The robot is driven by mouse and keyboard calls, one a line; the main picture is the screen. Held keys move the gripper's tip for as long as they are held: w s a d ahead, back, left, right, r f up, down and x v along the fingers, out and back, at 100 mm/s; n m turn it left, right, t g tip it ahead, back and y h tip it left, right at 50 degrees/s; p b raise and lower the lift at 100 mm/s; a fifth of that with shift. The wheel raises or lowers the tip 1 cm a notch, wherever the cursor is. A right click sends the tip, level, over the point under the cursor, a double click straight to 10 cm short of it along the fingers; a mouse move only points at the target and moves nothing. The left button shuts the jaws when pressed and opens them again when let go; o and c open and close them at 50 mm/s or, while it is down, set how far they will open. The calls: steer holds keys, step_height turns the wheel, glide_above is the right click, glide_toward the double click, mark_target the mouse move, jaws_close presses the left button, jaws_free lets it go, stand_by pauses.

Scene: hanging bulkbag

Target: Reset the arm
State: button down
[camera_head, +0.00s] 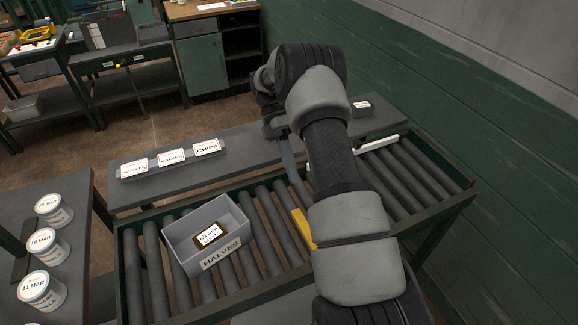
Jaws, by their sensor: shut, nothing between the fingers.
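My arm rises from the bottom right, over the roller conveyor, and bends at the top. My gripper (277,127) is at its far end, over the grey bench behind the conveyor. It is shut with nothing held; its fingertips are small and hard to make out. A grey bin (238,242) labelled HALVES sits on the rollers to the left of my arm. A dark block (208,235) with a white label lies in it.
The roller conveyor (160,272) runs across the front. A yellow bar (303,228) lies beside my arm. Label cards (171,157) stand on the grey bench (240,147). Several white tubs (42,289) stand at left. A green wall (500,140) bounds the right.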

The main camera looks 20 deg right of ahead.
steer(key=s+a+r+m+t+p, duration=0.1)
steer(key=s+a+r+m+t, duration=0.15)
steer(key=r, duration=0.55)
steer(key=s+a+r+m+t, duration=0.1)
steer(key=s+r+m+t, duration=0.15)
steer(key=r, duration=0.45)
steer(key=s+a+r+m+t+p, duration=0.15)
steer(key=r+m, duration=0.25)
steer(key=r, duration=0.4)
steer(key=s+a+r+m+t, duration=0.2)
steer(key=s+m+t, duration=0.2)
steer(key=s, duration=0.3)
steer(key=s+a+r+m+t, duration=0.2)
steer(key=s+r+m+t, duration=0.1)
steer(key=s, duration=0.4)
steer(key=shift+a+r+m+t+p, duration=0.4)
steer(key=shift+m+t, duration=0.25)
steer(key=shift+m, duration=0.55)
